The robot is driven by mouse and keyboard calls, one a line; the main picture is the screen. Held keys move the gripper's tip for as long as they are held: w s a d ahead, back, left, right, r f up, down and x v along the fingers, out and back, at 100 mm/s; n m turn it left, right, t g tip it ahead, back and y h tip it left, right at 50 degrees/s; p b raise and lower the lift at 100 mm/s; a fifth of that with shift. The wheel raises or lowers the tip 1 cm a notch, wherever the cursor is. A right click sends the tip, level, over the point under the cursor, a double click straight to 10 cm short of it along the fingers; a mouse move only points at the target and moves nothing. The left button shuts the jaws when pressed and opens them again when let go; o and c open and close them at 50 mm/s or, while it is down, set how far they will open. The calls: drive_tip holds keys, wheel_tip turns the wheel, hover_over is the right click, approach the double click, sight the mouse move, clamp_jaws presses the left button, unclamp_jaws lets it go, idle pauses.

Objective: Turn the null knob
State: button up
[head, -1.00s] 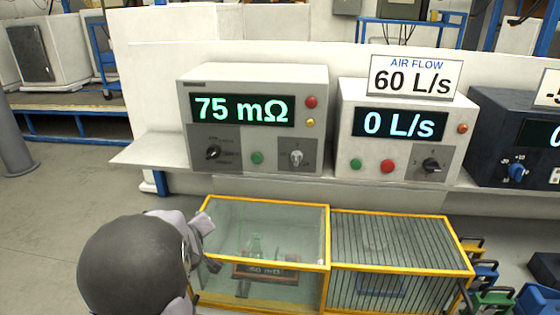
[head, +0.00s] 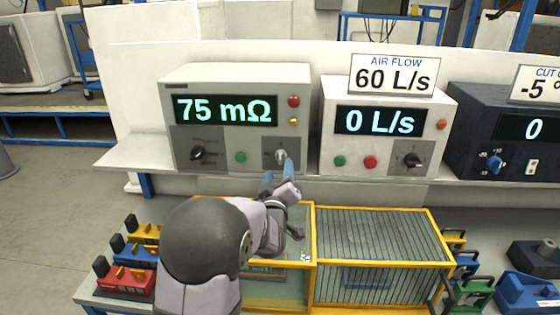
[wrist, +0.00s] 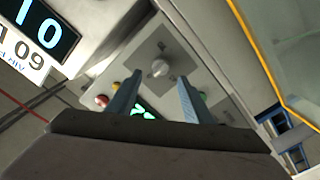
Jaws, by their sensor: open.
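The meter (head: 240,77) on the shelf reads 75 mΩ on its display (head: 225,109). A silver knob (head: 281,156) sits on a grey panel at its lower right; its label is too small to read, so I cannot confirm that it is the null knob. A black knob (head: 198,153) is at the lower left. My gripper (head: 278,176) is open, its blue fingers just below and in front of the silver knob. In the wrist view the silver knob (wrist: 160,68) shows centrally beyond the gap of my gripper (wrist: 160,82), with nothing held. Contact is not visible.
A green button (head: 240,157) is left of the silver knob; red (head: 293,101) and yellow (head: 294,121) lights are above. The air flow unit (head: 385,95) stands close right, reading 0 L/s. Yellow-framed tanks (head: 380,209) lie below the shelf.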

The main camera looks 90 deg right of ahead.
sight(280, 160)
drive_tip(key=shift+d+p, duration=1.5)
drive_tip(key=shift+d, duration=1.65)
drive_tip(key=shift+c, duration=0.7)
drive_tip(key=c, duration=0.9)
